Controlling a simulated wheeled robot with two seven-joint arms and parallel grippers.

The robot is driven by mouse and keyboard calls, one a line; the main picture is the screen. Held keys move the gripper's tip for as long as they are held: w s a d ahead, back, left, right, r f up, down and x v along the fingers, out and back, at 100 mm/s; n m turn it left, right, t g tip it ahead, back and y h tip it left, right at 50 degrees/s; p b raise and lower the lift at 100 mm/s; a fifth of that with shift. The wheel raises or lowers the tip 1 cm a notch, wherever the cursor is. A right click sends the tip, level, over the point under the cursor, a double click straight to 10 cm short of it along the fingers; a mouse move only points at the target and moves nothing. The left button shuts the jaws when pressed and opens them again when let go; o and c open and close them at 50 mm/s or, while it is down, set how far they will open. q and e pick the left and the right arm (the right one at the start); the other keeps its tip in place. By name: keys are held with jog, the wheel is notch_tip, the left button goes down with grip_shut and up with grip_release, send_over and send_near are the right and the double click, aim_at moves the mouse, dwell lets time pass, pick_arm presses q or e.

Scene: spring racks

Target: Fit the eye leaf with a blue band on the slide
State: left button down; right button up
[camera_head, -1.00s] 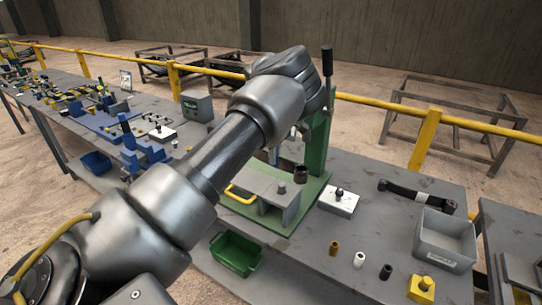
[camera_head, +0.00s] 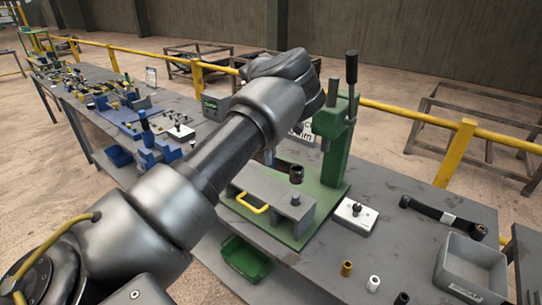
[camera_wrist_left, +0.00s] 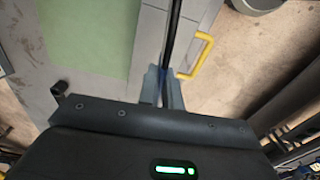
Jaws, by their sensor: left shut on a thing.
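My left gripper (camera_wrist_left: 163,88) is shut on a thin dark leaf (camera_wrist_left: 173,30) with blue showing at the fingertips, in the left wrist view. The leaf runs away from the fingers past the top edge. In the head view my forearm hides most of the gripper and leaf. A dark round end (camera_head: 296,173), which looks like the leaf's eye, shows beyond the arm above the fixture. The grey slide (camera_head: 268,186) with a yellow handle (camera_head: 252,204) sits on the green press base, with an upright pin (camera_head: 295,199) at its right end. My right gripper is out of view.
The green press (camera_head: 336,140) with its lever stands behind the slide. A white block (camera_head: 355,216), a dark leaf with a white band (camera_head: 446,217), a grey bin (camera_head: 470,266) and several small bushes lie to the right. A green bin (camera_head: 245,260) is in front.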

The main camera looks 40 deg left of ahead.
pick_arm(q)
jog(key=shift+d+f+b, duration=0.15)
jog(key=shift+f+b, duration=0.15)
jog(key=shift+f, duration=0.15)
jog(key=shift+f+b, duration=1)
jog(key=shift+f, duration=0.95)
jog(key=shift+p, duration=0.35)
jog(key=shift+f+b, duration=0.8)
jog(key=shift+f, duration=0.9)
dwell(0.5)
